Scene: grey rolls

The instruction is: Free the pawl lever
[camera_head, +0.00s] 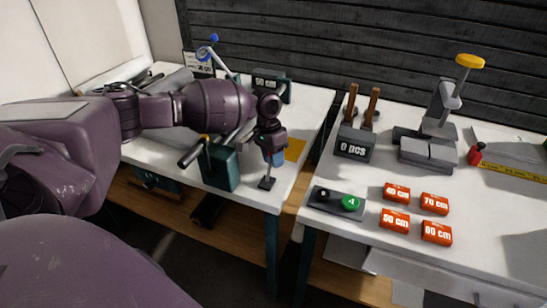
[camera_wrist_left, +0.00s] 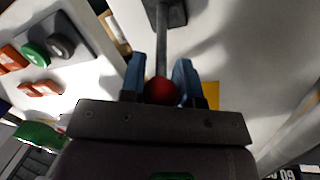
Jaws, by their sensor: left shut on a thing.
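A lever with a red ball knob (camera_wrist_left: 160,91) and a thin grey rod stands on a small dark foot (camera_head: 267,183), near the front right corner of the left table (camera_head: 300,110). I take it to be the pawl lever. My left gripper (camera_head: 276,157) is above the foot, its blue fingers pointing down. In the left wrist view, the gripper (camera_wrist_left: 161,66) has one finger on each side of the red knob and is shut on it. The knob is hidden in the head view. My right gripper is not in view.
A teal block (camera_head: 220,167) with a dark bar stands just left of the gripper. A blue-knobbed lever (camera_head: 205,52) stands behind my arm. Across a narrow gap, the right table holds a button panel (camera_head: 335,201), orange length blocks (camera_head: 396,192) and a "0 pcs" box (camera_head: 353,146).

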